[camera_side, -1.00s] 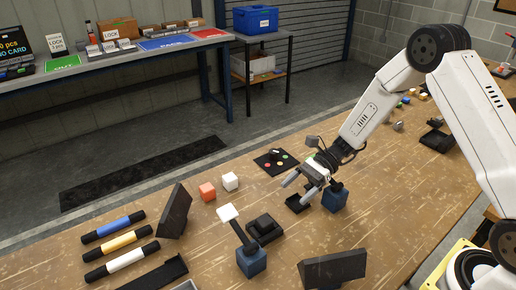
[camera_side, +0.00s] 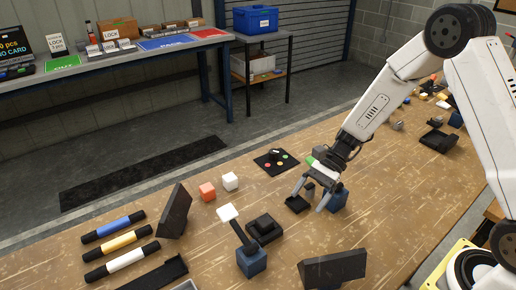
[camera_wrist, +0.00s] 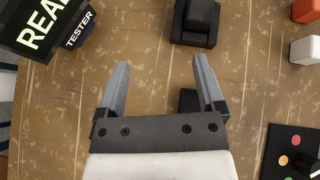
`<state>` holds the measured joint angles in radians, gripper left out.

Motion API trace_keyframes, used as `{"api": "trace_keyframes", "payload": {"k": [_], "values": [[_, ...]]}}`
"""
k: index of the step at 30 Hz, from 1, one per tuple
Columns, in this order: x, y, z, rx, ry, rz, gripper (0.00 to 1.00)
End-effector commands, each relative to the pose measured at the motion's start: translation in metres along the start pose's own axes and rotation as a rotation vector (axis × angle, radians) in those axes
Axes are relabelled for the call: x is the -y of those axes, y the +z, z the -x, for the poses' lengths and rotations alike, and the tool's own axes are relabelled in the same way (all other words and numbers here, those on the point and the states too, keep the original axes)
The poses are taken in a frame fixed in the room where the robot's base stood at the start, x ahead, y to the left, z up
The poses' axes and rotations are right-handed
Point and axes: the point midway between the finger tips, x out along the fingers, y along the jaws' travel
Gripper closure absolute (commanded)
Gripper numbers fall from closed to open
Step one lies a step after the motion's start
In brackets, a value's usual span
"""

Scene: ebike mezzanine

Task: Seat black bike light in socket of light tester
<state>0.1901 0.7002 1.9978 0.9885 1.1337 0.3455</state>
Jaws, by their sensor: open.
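My gripper (camera_side: 311,197) is open, fingers pointing down, above the near side of the table. In the wrist view a dark square (camera_wrist: 188,101) shows near the right finger. The tester display (camera_wrist: 40,25) is at upper left; its back panel (camera_side: 332,268) shows in the side view. A black stepped block (camera_side: 264,228), perhaps the socket, also appears in the wrist view (camera_wrist: 195,22).
A blue block (camera_side: 252,263) carries a stalk with a white head (camera_side: 228,212). Orange (camera_side: 207,192) and white (camera_side: 230,181) cubes and a black pad with coloured dots (camera_side: 275,162) lie farther back. Another black panel (camera_side: 175,211) and several coloured tubes are at left.

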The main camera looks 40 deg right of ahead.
Motion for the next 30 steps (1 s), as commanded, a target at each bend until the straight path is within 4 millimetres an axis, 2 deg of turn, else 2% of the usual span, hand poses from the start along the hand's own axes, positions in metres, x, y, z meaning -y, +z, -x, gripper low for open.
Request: {"api": "trace_keyframes", "payload": {"k": [6, 15, 24, 30], "values": [[-0.041, 0.007, 0.012, -0.266, 0.162, 0.278, 0.12], [-0.080, 0.009, 0.042, -0.603, 0.368, 0.733, 0.12], [-0.094, 0.019, 0.067, -0.848, 0.520, 1.168, 0.12], [-0.096, 0.023, 0.072, -0.906, 0.557, 1.289, 0.12]]}}
